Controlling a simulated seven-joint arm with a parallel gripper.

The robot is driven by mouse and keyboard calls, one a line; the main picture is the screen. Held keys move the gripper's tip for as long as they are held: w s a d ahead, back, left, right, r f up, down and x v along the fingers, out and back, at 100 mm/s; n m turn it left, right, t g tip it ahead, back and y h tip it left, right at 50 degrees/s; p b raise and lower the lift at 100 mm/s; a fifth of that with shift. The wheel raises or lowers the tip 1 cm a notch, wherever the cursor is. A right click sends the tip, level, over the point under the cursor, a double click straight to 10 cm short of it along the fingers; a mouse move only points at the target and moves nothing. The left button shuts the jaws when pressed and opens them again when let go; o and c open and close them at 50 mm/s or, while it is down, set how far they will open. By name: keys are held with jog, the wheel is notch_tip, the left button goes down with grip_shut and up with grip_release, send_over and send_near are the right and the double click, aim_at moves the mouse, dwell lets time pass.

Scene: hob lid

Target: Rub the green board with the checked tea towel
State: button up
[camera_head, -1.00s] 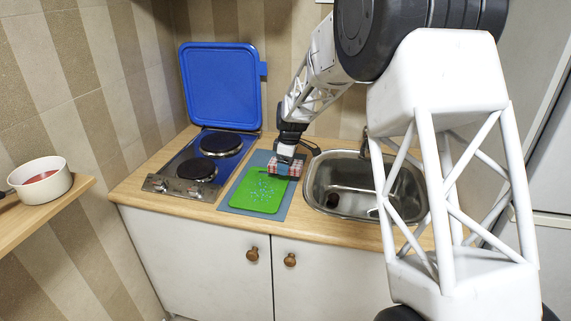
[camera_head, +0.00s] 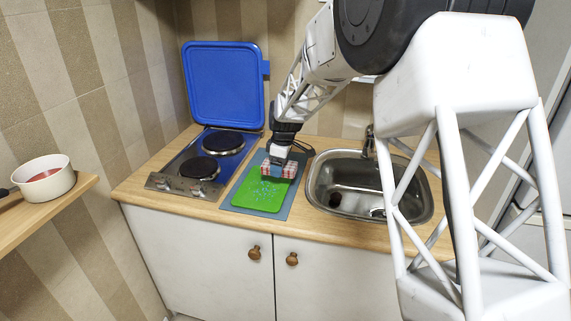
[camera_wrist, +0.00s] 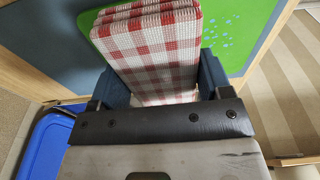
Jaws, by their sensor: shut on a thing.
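The checked tea towel (camera_head: 279,169) is a folded red and white bundle. It also shows large in the wrist view (camera_wrist: 155,50). My gripper (camera_head: 279,156) is shut on it, with a dark finger on each side of the towel in the wrist view (camera_wrist: 165,85). The green board (camera_head: 257,192) lies on a grey-blue mat (camera_head: 277,209) on the worktop, with light blue specks over its middle. The towel is over the far right part of the board and hides it there. I cannot tell whether it touches the board. In the wrist view the board (camera_wrist: 250,45) and its specks show beyond the towel.
A hob (camera_head: 196,183) with two plates and a raised blue lid (camera_head: 224,85) stands left of the mat. A steel sink (camera_head: 335,195) is to the right. A white pan (camera_head: 46,181) sits on a shelf (camera_head: 50,213) at far left.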

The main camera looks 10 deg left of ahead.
jog(key=s+a+r, duration=0.1)
jog(key=s, duration=0.4)
jog(key=s+a+r, duration=0.1)
jog(key=s+a, duration=0.1)
jog(key=s, duration=0.4)
jog(key=shift+s+a+r, duration=0.15)
jog(key=shift+a+r, duration=0.1)
jog(key=shift+a, duration=0.05)
jog(key=shift+f, duration=0.1)
